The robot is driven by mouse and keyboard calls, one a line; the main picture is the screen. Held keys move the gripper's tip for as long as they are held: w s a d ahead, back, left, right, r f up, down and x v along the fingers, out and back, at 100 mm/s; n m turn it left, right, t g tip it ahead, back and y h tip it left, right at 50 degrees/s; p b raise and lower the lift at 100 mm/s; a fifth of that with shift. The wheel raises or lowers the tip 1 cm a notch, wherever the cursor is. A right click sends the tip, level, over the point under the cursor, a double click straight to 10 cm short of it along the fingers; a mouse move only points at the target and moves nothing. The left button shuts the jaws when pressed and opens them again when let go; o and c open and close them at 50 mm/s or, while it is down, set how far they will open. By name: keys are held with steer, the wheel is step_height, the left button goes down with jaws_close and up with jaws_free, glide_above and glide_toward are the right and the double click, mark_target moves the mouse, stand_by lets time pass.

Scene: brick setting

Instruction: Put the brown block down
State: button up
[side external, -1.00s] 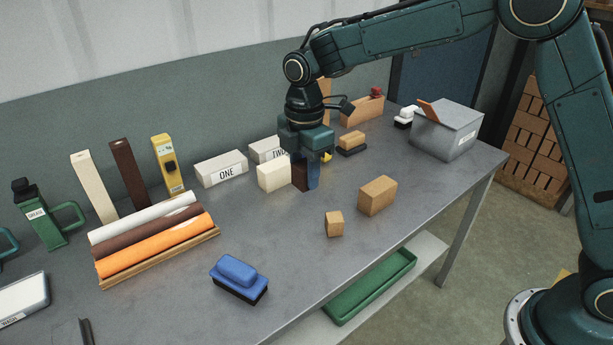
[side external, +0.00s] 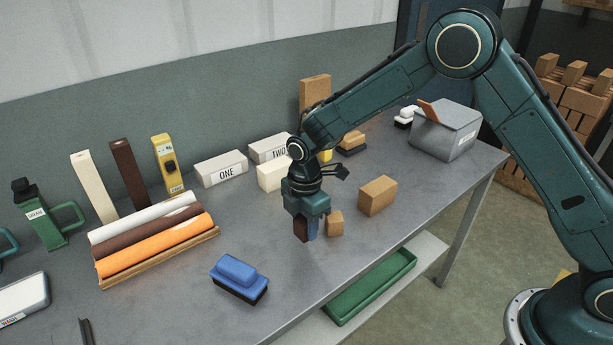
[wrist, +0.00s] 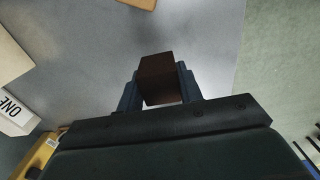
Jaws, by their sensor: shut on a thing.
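The dark brown block (side external: 300,229) is between the fingers of my gripper (side external: 307,228), over the front part of the grey table. In the wrist view the brown block (wrist: 160,80) sits between my two blue-grey fingertips (wrist: 160,88), which are shut on it. I cannot tell whether its underside touches the table. A small tan block (side external: 336,224) stands just right of my gripper, and a larger tan block (side external: 378,195) is further right.
A cream block (side external: 270,176) stands behind, near white boxes marked ONE (side external: 221,169) and TWO (side external: 268,150). A blue brush (side external: 239,278) lies front left. Coloured rolls (side external: 150,235) lie at left. The table's front edge is close to my gripper.

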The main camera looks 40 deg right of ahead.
mark_target(305, 236)
steer(key=shift+f, duration=2.15)
steer(key=shift+f, duration=0.1)
steer(key=o, duration=1)
step_height(305, 236, up, 12)
steer(key=shift+f, duration=0.1)
steer(key=shift+r, duration=0.2)
